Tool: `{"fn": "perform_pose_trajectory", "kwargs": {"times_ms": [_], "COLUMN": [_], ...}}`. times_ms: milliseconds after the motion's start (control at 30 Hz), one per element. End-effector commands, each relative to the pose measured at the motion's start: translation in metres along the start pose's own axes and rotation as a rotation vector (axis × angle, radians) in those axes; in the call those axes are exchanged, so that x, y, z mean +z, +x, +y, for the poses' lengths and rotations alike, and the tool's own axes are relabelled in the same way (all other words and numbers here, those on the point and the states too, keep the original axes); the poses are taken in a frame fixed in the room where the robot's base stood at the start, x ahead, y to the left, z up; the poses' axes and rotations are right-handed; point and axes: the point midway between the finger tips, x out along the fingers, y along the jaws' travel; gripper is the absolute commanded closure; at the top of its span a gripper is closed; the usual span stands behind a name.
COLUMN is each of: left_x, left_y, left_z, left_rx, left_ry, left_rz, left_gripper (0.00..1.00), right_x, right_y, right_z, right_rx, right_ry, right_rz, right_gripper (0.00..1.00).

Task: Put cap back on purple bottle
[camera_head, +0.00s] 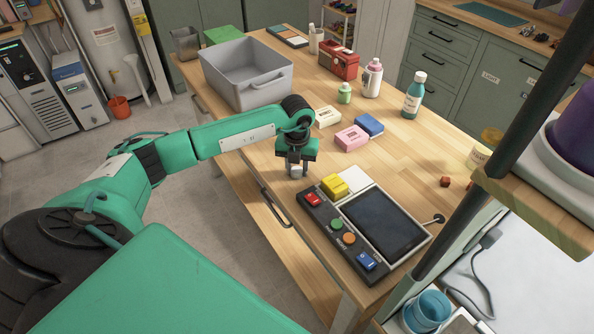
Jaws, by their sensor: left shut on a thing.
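My left gripper (296,170) reaches down over the near left edge of the wooden table (420,150). It is shut on a small pale grey thing between its fingertips; I cannot tell whether this is the cap. A dark purple object (580,135) sits in a white round holder at the right edge of the view. It is cut off by the frame, so I cannot tell whether it is the purple bottle. A white bottle with a pinkish-mauve top (372,80) stands upright at the back of the table. My right gripper is not in view.
A control panel with coloured buttons (343,238) and a dark screen (383,222) lies just right of the gripper.

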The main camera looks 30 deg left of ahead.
Motion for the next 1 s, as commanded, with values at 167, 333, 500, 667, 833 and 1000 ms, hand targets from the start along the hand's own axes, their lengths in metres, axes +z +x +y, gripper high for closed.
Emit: {"fn": "perform_pose_trajectory", "kwargs": {"times_ms": [167, 333, 500, 667, 833, 1000], "left_x": [0.000, 0.001, 0.002, 0.002, 0.001, 0.001], "left_y": [-0.003, -0.017, -0.050, -0.099, -0.147, -0.179], "left_z": [0.000, -0.001, 0.000, -0.001, 0.000, 0.000], "left_rx": [0.000, -0.002, -0.002, -0.004, -0.002, -0.001], "left_ry": [0.000, -0.001, 0.001, 0.001, 0.001, 0.001], "left_rz": [-0.001, -0.003, -0.006, -0.008, -0.006, -0.003], "left_gripper": [0.88, 0.88, 0.88, 0.88, 0.88, 0.88], "right_x": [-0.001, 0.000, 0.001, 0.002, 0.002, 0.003], "right_y": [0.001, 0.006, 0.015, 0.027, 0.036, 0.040], "right_z": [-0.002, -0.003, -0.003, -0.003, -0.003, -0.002], "right_rx": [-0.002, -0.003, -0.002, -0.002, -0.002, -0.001], "right_ry": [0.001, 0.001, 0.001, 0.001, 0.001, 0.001], "right_rz": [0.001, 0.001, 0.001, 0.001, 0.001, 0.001], "right_gripper": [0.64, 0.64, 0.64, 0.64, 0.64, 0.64]}}
